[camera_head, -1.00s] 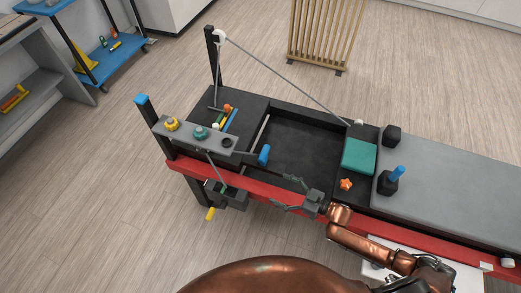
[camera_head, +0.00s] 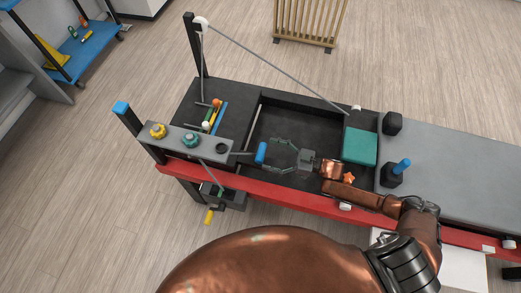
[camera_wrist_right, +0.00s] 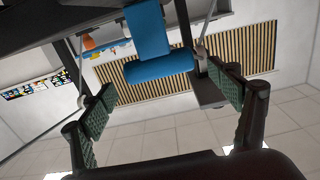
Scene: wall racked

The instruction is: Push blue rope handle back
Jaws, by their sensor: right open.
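The blue rope handle (camera_head: 261,153) is a short blue cylinder beside the right end of the grey bracket plate, over the left part of the black recess. In the right wrist view the blue handle (camera_wrist_right: 160,67) lies crosswise ahead of the fingers, with another blue part above it. My right gripper (camera_head: 277,155) is open and empty just right of the handle, its fingers pointing left towards it. The fingers do not appear closed on the handle; exact contact cannot be told. My left gripper is not in view.
A red rail (camera_head: 270,192) runs along the near edge. A grey rope (camera_head: 275,68) slants above the recess.

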